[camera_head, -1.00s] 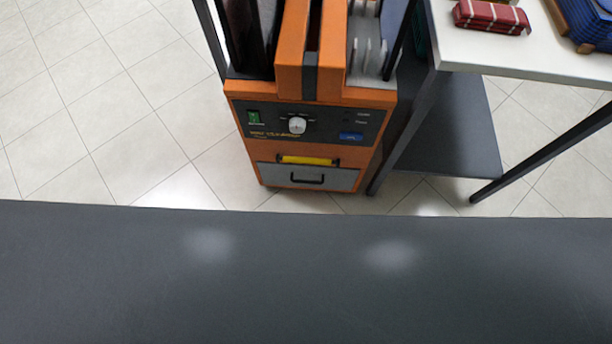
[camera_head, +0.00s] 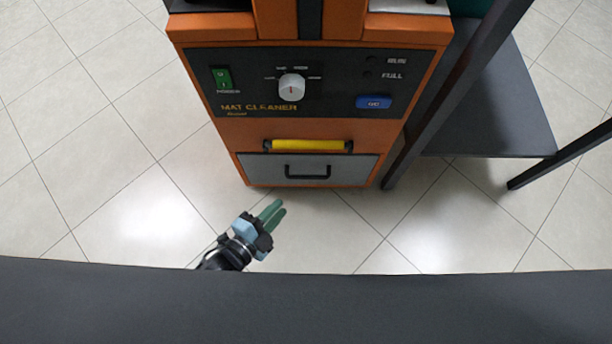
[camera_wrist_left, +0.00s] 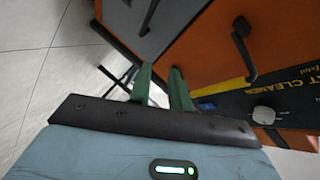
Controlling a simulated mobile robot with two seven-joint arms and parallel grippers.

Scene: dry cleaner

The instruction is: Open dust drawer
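The dust drawer (camera_head: 265,171) is a grey front low on the orange mat cleaner (camera_head: 220,135), with a black loop handle (camera_head: 307,175). It looks shut, flush with the body. In the left wrist view the grey drawer front (camera_wrist_left: 178,22) and its black handle (camera_wrist_left: 149,17) are at the top. My left gripper (camera_head: 276,212) is below and left of the drawer, apart from the handle. Its green fingers (camera_wrist_left: 161,82) have a gap between them in the left wrist view, with nothing held. My right gripper is in no view.
A yellow bar (camera_head: 307,145) is fixed just above the drawer, under the control panel (camera_head: 330,85). A dark metal table with a low shelf (camera_head: 490,120) stands close on the right. A dark surface (camera_head: 300,305) crosses the bottom. Tiled floor is clear on the left.

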